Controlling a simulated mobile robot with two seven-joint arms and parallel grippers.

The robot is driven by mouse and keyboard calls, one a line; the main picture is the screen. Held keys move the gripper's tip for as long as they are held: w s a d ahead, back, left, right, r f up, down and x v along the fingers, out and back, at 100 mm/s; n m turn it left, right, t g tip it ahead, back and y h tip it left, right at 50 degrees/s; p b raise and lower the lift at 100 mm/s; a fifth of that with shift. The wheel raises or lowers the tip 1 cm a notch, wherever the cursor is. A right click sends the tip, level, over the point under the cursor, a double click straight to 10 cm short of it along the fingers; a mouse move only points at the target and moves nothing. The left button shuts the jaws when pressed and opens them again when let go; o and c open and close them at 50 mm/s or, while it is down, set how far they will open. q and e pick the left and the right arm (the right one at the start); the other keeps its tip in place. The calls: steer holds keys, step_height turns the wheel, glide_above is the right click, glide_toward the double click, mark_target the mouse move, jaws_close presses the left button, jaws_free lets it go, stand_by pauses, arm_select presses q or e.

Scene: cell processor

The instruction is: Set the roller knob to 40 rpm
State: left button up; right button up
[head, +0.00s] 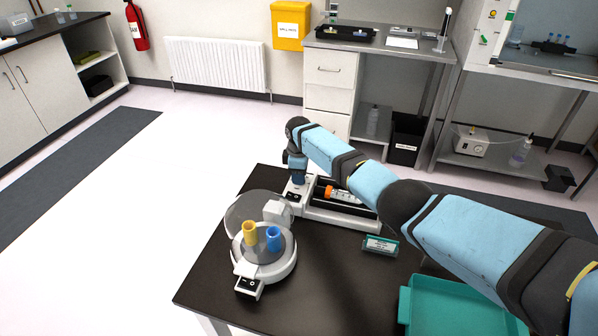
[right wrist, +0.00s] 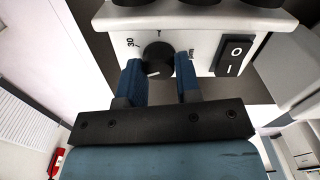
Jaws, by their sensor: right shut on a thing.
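The roller machine (head: 345,221) stands on the dark table, with an orange-capped tube (head: 341,195) lying on its rollers. My right gripper (head: 297,182) is at the machine's left end panel. In the right wrist view its two blue fingers (right wrist: 160,72) are closed around the round dark roller knob (right wrist: 157,56). A white mark shows on the knob's lower edge. A "30" is printed to the left of the knob and part of "rpm" to its right. The black rocker switch (right wrist: 234,55) is right of the knob. In the head view the gripper hides the knob.
A round centrifuge (head: 263,262) with a raised clear lid and yellow and blue tubes stands just left of the machine. A small labelled teal holder (head: 381,246) and a teal tray (head: 455,283) lie nearer the front right. The table's front middle is clear.

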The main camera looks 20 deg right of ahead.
steer(key=m+p, duration=0.1)
steer(key=m, duration=0.4)
steer(key=shift+r+m, duration=0.1)
steer(key=shift+m, duration=0.2)
steer(key=m+p, duration=0.1)
steer(key=m, duration=0.4)
steer(key=shift+w+m, duration=0.1)
steer(key=shift+m, duration=0.2)
steer(key=m, duration=0.2)
steer(key=shift+d+m+p, duration=0.1)
steer(key=shift+m+p, duration=0.2)
steer(key=shift+p, duration=0.05)
steer(key=m, duration=0.3)
steer(key=shift+m, duration=0.3)
steer(key=m, duration=0.4)
steer(key=shift+d+m+p, duration=0.1)
steer(key=shift+m+p, duration=0.2)
steer(key=shift+m, duration=0.1)
steer(key=o, duration=0.6)
